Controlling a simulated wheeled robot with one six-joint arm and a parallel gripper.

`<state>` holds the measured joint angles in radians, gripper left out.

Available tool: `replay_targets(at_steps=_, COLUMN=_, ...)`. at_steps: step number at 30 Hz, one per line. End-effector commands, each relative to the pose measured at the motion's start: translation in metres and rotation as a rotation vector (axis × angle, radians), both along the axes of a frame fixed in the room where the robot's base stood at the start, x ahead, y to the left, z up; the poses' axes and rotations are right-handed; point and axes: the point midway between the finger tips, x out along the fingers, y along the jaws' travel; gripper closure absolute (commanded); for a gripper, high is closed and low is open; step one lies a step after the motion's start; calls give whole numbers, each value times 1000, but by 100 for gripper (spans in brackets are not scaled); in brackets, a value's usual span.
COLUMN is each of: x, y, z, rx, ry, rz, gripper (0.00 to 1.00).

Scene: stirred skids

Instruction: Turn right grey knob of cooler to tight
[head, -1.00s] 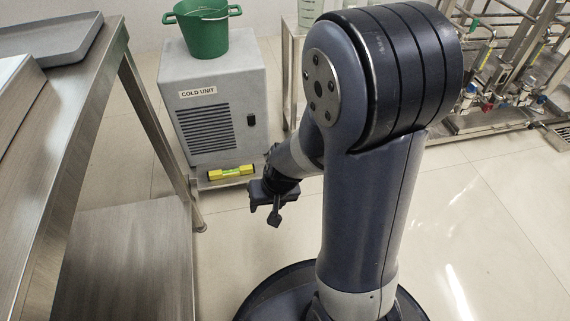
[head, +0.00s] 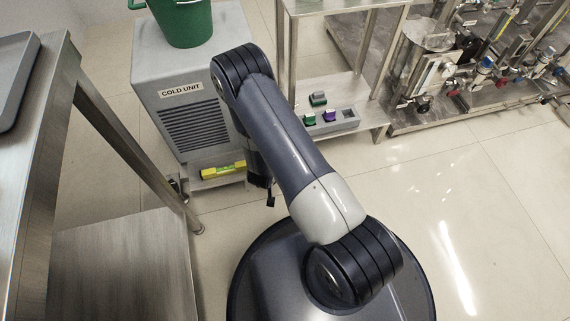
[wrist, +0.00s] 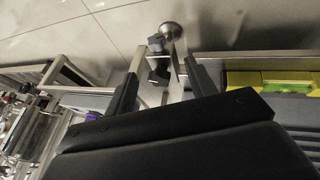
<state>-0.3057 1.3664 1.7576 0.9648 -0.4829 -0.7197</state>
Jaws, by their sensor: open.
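The cooler (head: 200,95) is a grey box labelled COLD UNIT with a dark louvred front, in the head view. My gripper (head: 269,196) shows only in part there, low in front of the cooler's right side; my arm hides that corner. In the wrist view my gripper (wrist: 163,88) is open, its two dark fingers apart with nothing held. Two small dark knob-like parts, one upper (wrist: 157,43) and one lower (wrist: 160,74), show between and beyond the fingers. I cannot tell which is the right grey knob, how it is turned, or whether a finger touches it.
A yellow level (head: 222,171) lies at the cooler's foot. A green bucket (head: 183,22) stands on top. A steel table (head: 60,100) is on the left. A low shelf (head: 345,122) holds small coloured blocks right of the cooler. Piping stands at the back right; the right floor is clear.

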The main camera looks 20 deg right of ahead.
Motion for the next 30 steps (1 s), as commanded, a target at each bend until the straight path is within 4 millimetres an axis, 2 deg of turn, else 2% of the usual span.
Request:
replay_targets(at_steps=8, x=2, y=-9, z=-25, rx=-30, ry=0, rz=3, gripper=47)
replay_targets(at_steps=15, x=19, y=-23, z=-66, rx=-29, ry=0, rz=1, gripper=47)
replay_targets(at_steps=21, x=31, y=-32, z=-92, rx=-29, ry=0, rz=2, gripper=47)
replay_targets(at_steps=30, x=38, y=-36, z=-103, rx=-28, ry=0, rz=4, gripper=47)
